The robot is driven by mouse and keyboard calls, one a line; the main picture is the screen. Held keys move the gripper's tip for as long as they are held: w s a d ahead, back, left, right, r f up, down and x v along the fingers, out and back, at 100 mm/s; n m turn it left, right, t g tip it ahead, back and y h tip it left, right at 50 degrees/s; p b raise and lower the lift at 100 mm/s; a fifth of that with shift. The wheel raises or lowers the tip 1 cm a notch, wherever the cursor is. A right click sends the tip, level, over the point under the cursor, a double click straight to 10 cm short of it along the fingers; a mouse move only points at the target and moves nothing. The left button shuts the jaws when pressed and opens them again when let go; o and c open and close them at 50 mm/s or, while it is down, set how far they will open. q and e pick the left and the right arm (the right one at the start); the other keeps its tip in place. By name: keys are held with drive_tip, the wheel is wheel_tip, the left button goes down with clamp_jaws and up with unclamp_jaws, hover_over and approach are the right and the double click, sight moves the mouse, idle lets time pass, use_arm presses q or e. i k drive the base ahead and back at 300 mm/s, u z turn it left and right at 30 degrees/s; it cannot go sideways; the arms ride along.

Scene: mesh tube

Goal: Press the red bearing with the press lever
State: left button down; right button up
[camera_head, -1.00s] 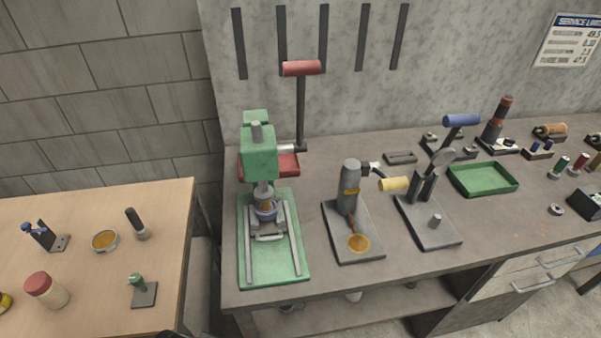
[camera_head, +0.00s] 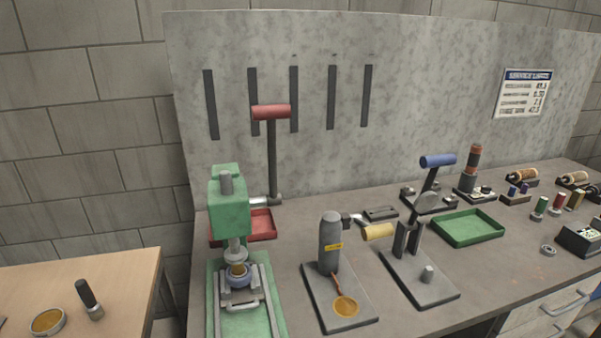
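The green press (camera_head: 229,208) stands at the left end of the grey bench. Its press lever (camera_head: 272,160) rises upright on the right side, with a red handle (camera_head: 271,112) at the top. Under the ram, a small orange-brown ring (camera_head: 238,269) sits in a blue-grey holder (camera_head: 239,281) on the sliding fixture. I cannot tell whether this ring is the red bearing. The ram tip is close above it; contact is unclear. Neither of my grippers is in view.
A red tray (camera_head: 262,226) lies behind the press. To the right stand a grey cylinder tool with a yellow handle (camera_head: 378,232), a blue-handled tool (camera_head: 437,161) and a green tray (camera_head: 467,228). A wooden table (camera_head: 110,285) is at left.

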sight(272, 113)
drive_tip(key=z, duration=2.4)
drive_tip(key=k, duration=0.75)
drive_tip(key=u, duration=1.45)
